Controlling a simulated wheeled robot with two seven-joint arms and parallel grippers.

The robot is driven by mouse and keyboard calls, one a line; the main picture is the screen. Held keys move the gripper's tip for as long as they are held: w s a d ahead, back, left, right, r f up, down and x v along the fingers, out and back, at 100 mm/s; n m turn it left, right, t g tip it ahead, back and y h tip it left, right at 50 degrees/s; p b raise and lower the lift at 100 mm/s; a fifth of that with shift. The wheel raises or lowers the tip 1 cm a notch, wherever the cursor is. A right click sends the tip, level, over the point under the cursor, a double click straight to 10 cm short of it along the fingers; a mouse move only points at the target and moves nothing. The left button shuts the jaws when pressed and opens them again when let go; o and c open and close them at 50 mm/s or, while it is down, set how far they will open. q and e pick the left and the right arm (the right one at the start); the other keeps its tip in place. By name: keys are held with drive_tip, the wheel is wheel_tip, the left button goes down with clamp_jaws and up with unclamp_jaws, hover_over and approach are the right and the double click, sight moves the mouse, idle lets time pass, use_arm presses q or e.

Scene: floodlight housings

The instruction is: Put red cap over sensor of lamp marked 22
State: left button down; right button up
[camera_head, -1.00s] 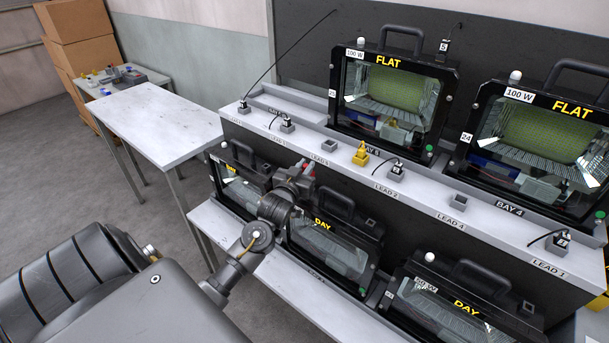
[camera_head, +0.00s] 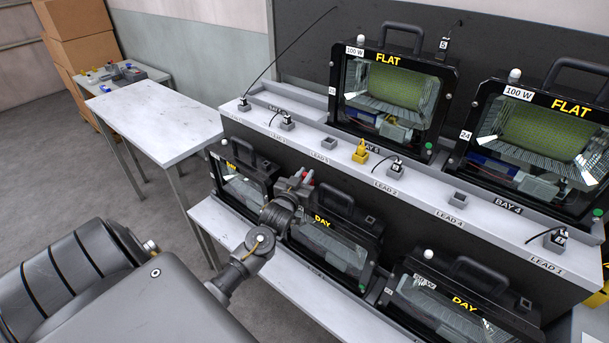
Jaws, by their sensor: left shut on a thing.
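My left gripper (camera_head: 300,182) is small in the head view and shut on a small red thing, apparently the red cap (camera_head: 308,174). It is in front of the top left part of the middle lower lamp (camera_head: 335,245), which reads DAY. My gripper and wrist hide that corner, so I cannot tell whether the cap touches a sensor. A white round knob, likely a sensor, shows on the left lower lamp (camera_head: 224,144) and the right lower lamp (camera_head: 429,254). I cannot read 22 on any lamp. My right gripper is out of view.
Above, a grey shelf (camera_head: 425,203) holds lead plugs, small sockets and a yellow piece (camera_head: 360,152). Two FLAT lamps (camera_head: 390,97) (camera_head: 545,140) stand behind it; the right one is marked 24. A bare table (camera_head: 155,125) stands left, with a cluttered table (camera_head: 125,77) and boxes behind.

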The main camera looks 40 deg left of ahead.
use_arm(q)
drive_tip(key=c, duration=1.4)
unclamp_jaws()
drive_tip(key=shift+o, duration=0.2)
drive_tip(key=shift+r, duration=0.3)
drive_tip(key=shift+r+p, duration=0.5)
drive_tip(key=shift+r, duration=0.05)
drive_tip(key=b+v, duration=0.2)
drive_tip(key=v, duration=1)
drive_tip(key=shift+b, duration=0.35)
drive_tip(key=shift+d+f, duration=0.1)
drive_tip(key=shift+f, duration=0.1)
